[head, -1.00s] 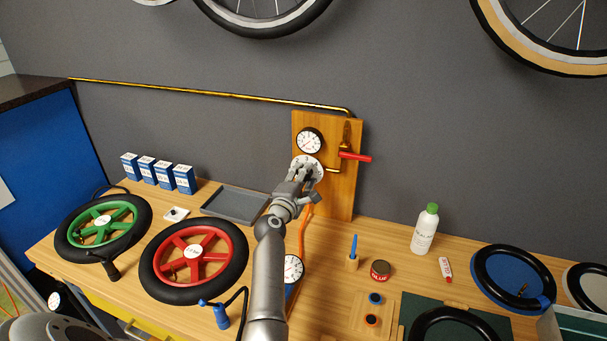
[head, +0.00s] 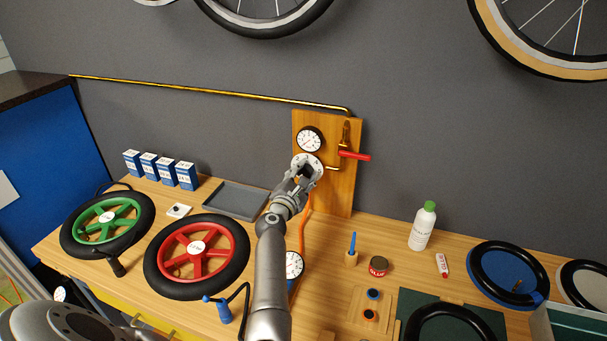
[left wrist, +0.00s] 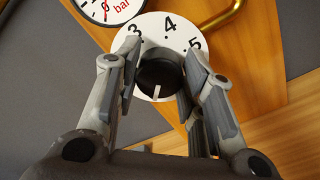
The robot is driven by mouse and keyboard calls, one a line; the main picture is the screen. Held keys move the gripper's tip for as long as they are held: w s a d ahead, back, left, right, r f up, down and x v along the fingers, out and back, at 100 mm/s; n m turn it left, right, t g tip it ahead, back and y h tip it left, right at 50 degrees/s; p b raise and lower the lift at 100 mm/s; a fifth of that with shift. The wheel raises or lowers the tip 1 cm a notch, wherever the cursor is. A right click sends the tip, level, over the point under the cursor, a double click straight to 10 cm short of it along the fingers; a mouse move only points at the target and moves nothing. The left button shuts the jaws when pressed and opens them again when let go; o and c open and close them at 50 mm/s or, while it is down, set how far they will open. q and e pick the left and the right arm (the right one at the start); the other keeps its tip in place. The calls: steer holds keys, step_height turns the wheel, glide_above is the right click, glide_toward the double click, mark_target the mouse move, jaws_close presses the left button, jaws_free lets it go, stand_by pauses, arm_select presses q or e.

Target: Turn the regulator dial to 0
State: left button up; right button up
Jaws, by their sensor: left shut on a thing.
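The regulator dial is a white round plate (head: 316,160) with a black knob, on the wooden wall board below a gauge. In the left wrist view the plate (left wrist: 168,30) shows the numbers 3, 4 and 5 along its upper edge. The black knob (left wrist: 158,72) has a white mark at its lower side, pointing down in that picture. My left gripper (head: 305,172) is at the dial, its fingers on either side of the knob and shut on it. The fingers hide the rest of the numbers. My right gripper is out of view.
A pressure gauge (head: 309,139) sits just above the dial. A red-handled valve (head: 354,155) and brass pipe are close on its right. An orange hose hangs below. A grey tray (head: 235,200) and a red wheel (head: 197,252) lie on the bench to the left.

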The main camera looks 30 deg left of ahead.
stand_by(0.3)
arm_select(q)
steer(key=o, duration=1)
steer(key=shift+f, duration=0.1)
step_height(320, 180, up, 10)
steer(key=shift+f, duration=0.25)
steer(key=shift+s+a+r, duration=0.1)
steer(key=shift+s+r, duration=0.1)
steer(key=shift+r, duration=0.25)
steer(key=shift+w+f, duration=0.2)
steer(key=shift+w, duration=0.1)
steer(key=shift+s, duration=0.15)
